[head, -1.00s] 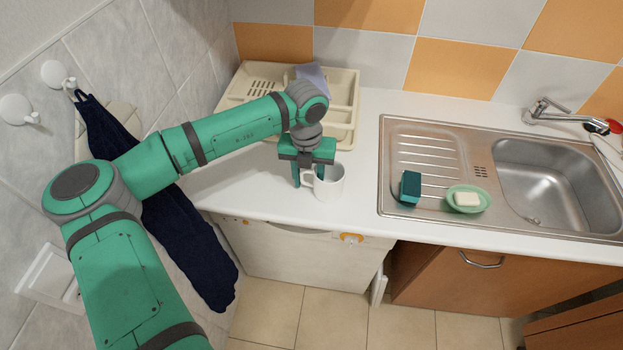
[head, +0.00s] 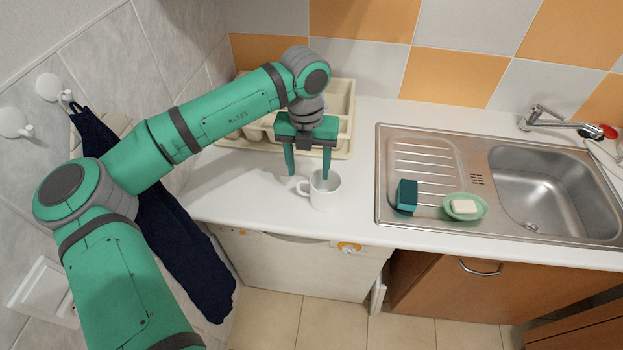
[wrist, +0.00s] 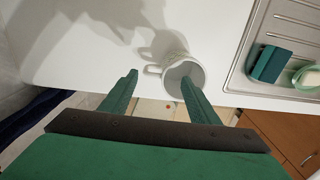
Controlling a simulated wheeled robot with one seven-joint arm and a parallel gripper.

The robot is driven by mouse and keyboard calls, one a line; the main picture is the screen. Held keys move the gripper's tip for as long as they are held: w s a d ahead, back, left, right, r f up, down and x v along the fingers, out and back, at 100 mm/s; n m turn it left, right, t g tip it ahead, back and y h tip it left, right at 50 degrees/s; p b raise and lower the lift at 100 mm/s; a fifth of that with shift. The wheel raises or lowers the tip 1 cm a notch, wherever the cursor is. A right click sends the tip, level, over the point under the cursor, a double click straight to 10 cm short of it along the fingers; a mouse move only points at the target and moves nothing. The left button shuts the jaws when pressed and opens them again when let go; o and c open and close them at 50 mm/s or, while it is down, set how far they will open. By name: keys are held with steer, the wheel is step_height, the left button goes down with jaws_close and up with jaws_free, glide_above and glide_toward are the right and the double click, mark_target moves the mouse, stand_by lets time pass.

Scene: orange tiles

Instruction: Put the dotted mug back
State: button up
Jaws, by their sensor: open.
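The mug (head: 326,194) is white and stands upright on the white counter, with its handle toward the left. No dots can be made out on it in the head view. The mug also shows in the wrist view (wrist: 172,47), with its opening and handle in sight and a faint pattern on its side. My gripper (head: 308,174) is open and empty, with its fingers pointing down just above and behind the mug. In the wrist view the fingertips (wrist: 158,77) appear on either side of the handle, the right one overlapping the mug's opening.
A cream dish rack (head: 342,117) stands behind, partly hidden by my arm. To the right are a steel sink (head: 545,185), a teal sponge (head: 407,196) and a green soap dish (head: 464,208). A dark blue towel (head: 185,245) hangs left. Counter left of the mug is clear.

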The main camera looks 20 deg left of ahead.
steer(key=shift+s+a+r, duration=0.2)
steer(key=shift+a+r, duration=0.05)
steer(key=shift+r, duration=0.6)
steer(key=shift+s+a+r, duration=0.15)
steer(key=shift+a+r, duration=0.1)
steer(key=shift+r, duration=0.55)
steer(key=shift+d, duration=0.1)
steer(key=shift+w+d, duration=0.1)
steer(key=shift+d, duration=0.05)
